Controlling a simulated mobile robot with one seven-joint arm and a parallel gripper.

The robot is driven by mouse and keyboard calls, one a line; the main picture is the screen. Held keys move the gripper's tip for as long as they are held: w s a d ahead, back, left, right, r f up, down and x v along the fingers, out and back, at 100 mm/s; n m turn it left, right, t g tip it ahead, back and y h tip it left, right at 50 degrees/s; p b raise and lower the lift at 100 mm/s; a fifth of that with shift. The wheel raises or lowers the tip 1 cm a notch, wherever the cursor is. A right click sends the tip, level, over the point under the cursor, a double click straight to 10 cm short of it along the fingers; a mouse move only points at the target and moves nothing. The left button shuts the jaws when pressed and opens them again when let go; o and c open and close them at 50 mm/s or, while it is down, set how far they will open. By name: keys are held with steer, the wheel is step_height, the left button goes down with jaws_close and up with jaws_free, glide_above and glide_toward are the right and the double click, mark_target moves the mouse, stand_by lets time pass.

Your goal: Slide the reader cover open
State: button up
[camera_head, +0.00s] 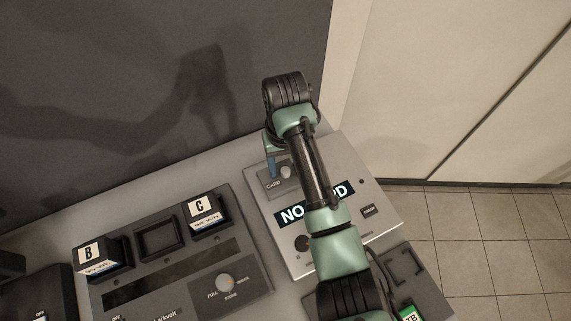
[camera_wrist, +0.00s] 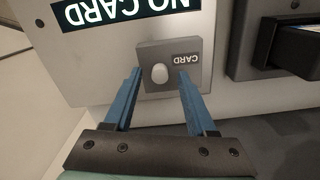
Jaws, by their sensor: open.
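The reader is a light grey panel (camera_head: 355,178) with a display (camera_head: 290,215) reading "NO CARD", partly hidden by my arm in the head view. Its cover is a small dark grey plate (camera_head: 268,183) marked "CARD" with a round pale knob (camera_head: 286,172). In the wrist view the cover (camera_wrist: 187,58) and knob (camera_wrist: 159,73) show clearly, upside down. My gripper (camera_wrist: 155,80) is open, its two blue fingers on either side of the knob, apart from it. In the head view one blue finger (camera_head: 271,167) shows over the cover; the rest is hidden by the wrist.
A dark charger unit with battery B (camera_head: 98,258), battery C (camera_head: 203,213) and an empty slot (camera_head: 159,240) between them stands left of the reader. A dark tray (camera_head: 402,262) lies at lower right. A dark wall (camera_head: 120,90) rises behind; tiled floor (camera_head: 490,240) lies to the right.

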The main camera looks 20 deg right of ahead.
steer(key=shift+f, duration=0.25)
jaws_close()
steer(key=shift+d, duration=0.1)
stand_by(1.2)
